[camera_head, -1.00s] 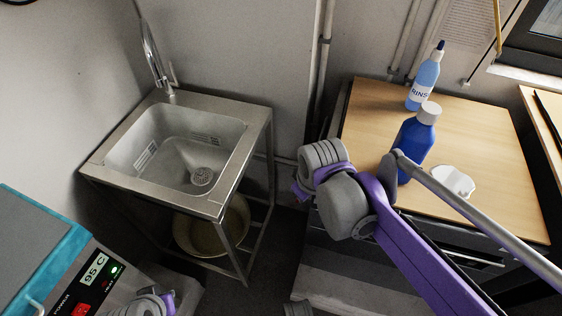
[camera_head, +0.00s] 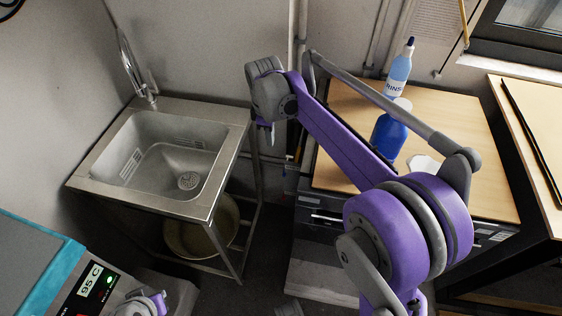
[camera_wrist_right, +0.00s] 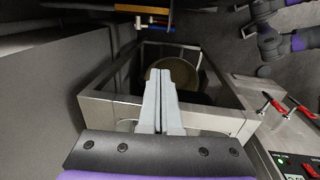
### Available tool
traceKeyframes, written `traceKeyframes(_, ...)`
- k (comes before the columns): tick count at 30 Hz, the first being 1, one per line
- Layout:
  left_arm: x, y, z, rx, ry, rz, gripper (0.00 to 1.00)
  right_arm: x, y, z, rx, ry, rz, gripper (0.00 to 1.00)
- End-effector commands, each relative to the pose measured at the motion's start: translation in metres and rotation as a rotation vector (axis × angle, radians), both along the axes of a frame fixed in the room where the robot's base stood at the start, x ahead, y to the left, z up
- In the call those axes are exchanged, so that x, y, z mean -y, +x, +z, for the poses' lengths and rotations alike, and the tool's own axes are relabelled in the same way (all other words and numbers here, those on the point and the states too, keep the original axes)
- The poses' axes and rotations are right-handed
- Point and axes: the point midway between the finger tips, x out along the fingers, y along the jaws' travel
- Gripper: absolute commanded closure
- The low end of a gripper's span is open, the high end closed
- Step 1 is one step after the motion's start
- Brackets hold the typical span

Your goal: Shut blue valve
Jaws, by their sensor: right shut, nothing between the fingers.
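My right gripper (camera_wrist_right: 162,75) is shut with its grey fingers together and nothing between them.
The steel sink (camera_head: 120,200) stands left of my right arm, with a round basin (camera_head: 196,250) beneath it. The wooden-topped cabinet (camera_head: 345,100) carries a rinse bottle (camera_head: 399,72) and a blue bottle (camera_head: 388,138). The teal-edged oven (camera_head: 62,262) is at lower left.

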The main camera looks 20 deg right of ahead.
Motion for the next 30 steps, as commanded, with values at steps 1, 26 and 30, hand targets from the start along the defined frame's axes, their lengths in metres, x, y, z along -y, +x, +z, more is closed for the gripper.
traceKeyframes(1,0.0,0.0,0.0,0.0,0.0,0.0,1.0,0.0,0.0,0.0,0.0,0.0,0.0,1.0)
traceKeyframes(26,0.0,-0.001,-0.016,-0.005,0.0,0.0,1.0,0.008,0.007,-0.106,0.002,0.001,-0.004,1.0)
traceKeyframes(30,0.0,-0.001,-0.017,-0.005,0.0,0.0,1.0,0.022,-0.002,-0.118,0.002,0.001,-0.005,1.0)
